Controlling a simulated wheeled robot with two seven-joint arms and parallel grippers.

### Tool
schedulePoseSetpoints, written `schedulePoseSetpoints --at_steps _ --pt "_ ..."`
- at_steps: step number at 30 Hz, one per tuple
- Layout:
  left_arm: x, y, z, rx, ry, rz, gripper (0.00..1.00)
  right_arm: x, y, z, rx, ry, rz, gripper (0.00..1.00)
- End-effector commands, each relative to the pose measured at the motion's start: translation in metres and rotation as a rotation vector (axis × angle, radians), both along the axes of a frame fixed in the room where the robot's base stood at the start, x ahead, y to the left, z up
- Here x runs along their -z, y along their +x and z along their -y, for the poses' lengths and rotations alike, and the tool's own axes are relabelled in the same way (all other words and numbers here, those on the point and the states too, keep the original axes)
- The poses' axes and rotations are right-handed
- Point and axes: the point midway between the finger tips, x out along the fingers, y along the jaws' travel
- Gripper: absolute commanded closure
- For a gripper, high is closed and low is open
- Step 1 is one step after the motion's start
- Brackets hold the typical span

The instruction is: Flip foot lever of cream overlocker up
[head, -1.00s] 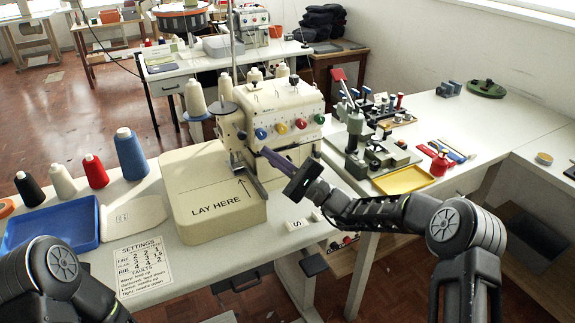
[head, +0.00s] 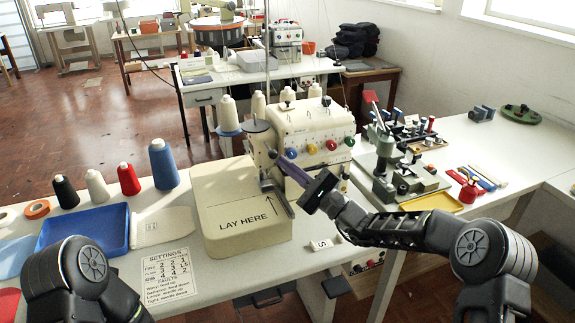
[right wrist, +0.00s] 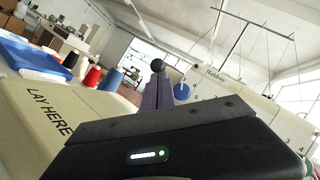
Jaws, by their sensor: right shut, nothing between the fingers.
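The cream overlocker (head: 310,125) stands on the white table behind the cream "LAY HERE" block (head: 240,210); part of it also shows in the right wrist view (right wrist: 225,88). My right gripper (head: 280,160) reaches in from the right, its purple fingers shut and empty, in front of the machine's left end below the blue dial. In the right wrist view the fingers (right wrist: 156,95) point at a black ball knob (right wrist: 157,65), probably the foot lever's. I cannot tell whether they touch. The lever's shaft and position are hidden. My left gripper is out of view; only its arm shows.
Thread cones (head: 163,163) and a blue tray (head: 85,229) are on the left. A green-grey press (head: 395,175) and a yellow tray (head: 430,201) stand right of the machine, near my right arm. A settings card (head: 167,270) lies in front.

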Motion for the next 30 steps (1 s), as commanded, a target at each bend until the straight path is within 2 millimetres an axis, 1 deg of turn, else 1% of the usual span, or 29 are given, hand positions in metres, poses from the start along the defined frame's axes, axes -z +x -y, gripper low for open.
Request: schedulePoseSetpoints --at_steps 1,20,26,30 --pt "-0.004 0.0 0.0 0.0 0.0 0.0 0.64 -0.004 0.0 0.0 0.0 -0.003 -0.008 1.0" --pt "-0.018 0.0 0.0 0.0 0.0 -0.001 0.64 -0.011 -0.002 0.001 -0.001 -0.029 -0.086 1.0" --pt "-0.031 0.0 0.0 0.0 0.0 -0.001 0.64 -0.02 -0.003 0.001 0.0 -0.048 -0.144 1.0" --pt "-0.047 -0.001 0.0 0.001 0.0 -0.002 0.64 -0.03 -0.003 0.001 0.001 -0.072 -0.217 1.0"
